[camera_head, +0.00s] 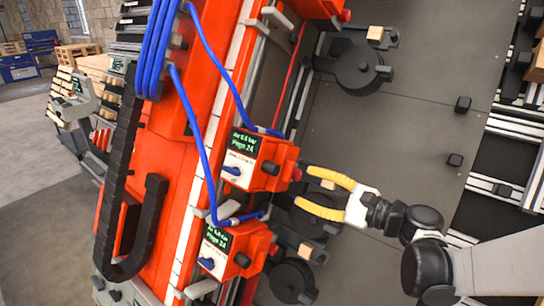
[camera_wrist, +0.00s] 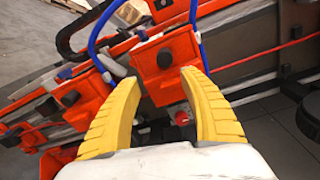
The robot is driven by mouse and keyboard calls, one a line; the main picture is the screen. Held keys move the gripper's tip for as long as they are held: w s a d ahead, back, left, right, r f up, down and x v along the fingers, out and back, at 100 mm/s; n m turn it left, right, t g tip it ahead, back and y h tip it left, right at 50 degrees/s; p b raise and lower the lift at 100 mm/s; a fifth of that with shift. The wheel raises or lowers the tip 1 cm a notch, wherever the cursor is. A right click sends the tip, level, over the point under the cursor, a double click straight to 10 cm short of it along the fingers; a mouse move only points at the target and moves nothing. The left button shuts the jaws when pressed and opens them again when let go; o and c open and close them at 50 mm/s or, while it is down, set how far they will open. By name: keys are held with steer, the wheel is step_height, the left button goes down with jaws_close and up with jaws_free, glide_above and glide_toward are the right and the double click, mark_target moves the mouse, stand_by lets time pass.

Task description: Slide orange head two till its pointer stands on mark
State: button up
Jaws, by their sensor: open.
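Orange heads sit along the red gantry beam. The middle head (camera_head: 270,164) has a dark display with green text, and a lower head (camera_head: 245,246) has a similar one. Part of another shows at the top edge (camera_head: 318,6). I cannot tell which is head two. My gripper (camera_head: 302,186) has yellow fingers, open and empty, at the right of the middle head. In the wrist view, an orange head (camera_wrist: 165,62) shows between and beyond the fingertips (camera_wrist: 160,76). No clear gap or contact can be judged. I cannot make out the pointer or the mark.
Blue hoses (camera_head: 196,130) loop from the beam to the heads. A white segmented strip (camera_head: 228,105) runs along the beam. Dark round tool parts (camera_head: 357,70) hang over the grey plate (camera_head: 410,120). A black cable chain (camera_head: 120,180) lies left.

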mark_target(278, 171)
steer(key=x, duration=0.3)
steer(key=b+x, duration=0.1)
steer(key=x, duration=0.3)
steer(key=r+x, duration=0.1)
steer(key=x, duration=0.3)
steer(key=shift+w+d, duration=0.1)
steer(key=shift+d, duration=0.05)
jaws_close()
